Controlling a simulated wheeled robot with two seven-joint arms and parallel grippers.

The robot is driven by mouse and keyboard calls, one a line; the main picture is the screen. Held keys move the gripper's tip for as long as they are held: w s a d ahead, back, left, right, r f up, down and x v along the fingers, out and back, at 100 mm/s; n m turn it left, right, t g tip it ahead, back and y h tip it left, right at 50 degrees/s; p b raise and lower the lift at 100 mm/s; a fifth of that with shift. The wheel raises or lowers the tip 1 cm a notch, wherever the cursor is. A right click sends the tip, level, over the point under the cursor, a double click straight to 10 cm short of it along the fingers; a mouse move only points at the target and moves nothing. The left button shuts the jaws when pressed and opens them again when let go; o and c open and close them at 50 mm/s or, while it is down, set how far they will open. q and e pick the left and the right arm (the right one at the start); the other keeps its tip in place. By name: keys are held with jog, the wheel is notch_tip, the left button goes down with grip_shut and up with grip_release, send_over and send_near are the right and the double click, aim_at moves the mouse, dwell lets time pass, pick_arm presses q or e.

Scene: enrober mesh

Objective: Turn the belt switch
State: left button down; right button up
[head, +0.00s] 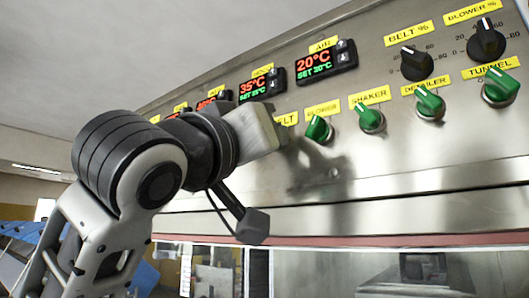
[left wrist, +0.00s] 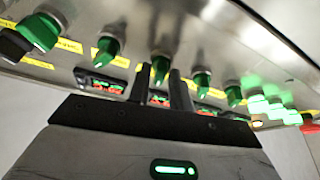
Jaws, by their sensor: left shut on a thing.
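The belt switch (left wrist: 160,68) is a green knob on the steel panel. It shows between my left gripper's two dark fingers in the left wrist view, where the panel appears upside down. My left gripper (left wrist: 160,76) is shut on it. In the head view the gripper (head: 276,127) reaches up to the panel from the left. There its pale body hides the switch and most of the yellow belt label (head: 287,119), of which only the last letters show. My right gripper is in neither view.
To the right stand the green blower (head: 319,130), shaker (head: 370,117), detailer (head: 429,103) and tunnel (head: 499,87) switches. Black dials (head: 416,64) and temperature displays (head: 327,63) sit above. In the left wrist view a green switch (left wrist: 107,50) is close beside the fingers.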

pick_arm(q)
jog(key=n+y, duration=0.1)
jog(key=n, duration=0.1)
jog(key=n+y+b, duration=0.1)
jog(key=n, duration=0.2)
jog(key=shift+s+d+t+y, duration=0.1)
jog(key=shift+d+t+y, duration=0.05)
jog(key=shift+t+y, duration=0.2)
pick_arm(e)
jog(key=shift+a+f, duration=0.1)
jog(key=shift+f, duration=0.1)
pick_arm(q)
jog(key=shift+n, duration=0.4)
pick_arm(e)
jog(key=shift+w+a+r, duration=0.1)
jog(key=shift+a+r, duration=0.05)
pick_arm(q)
jog(key=c, duration=1.5)
grip_release()
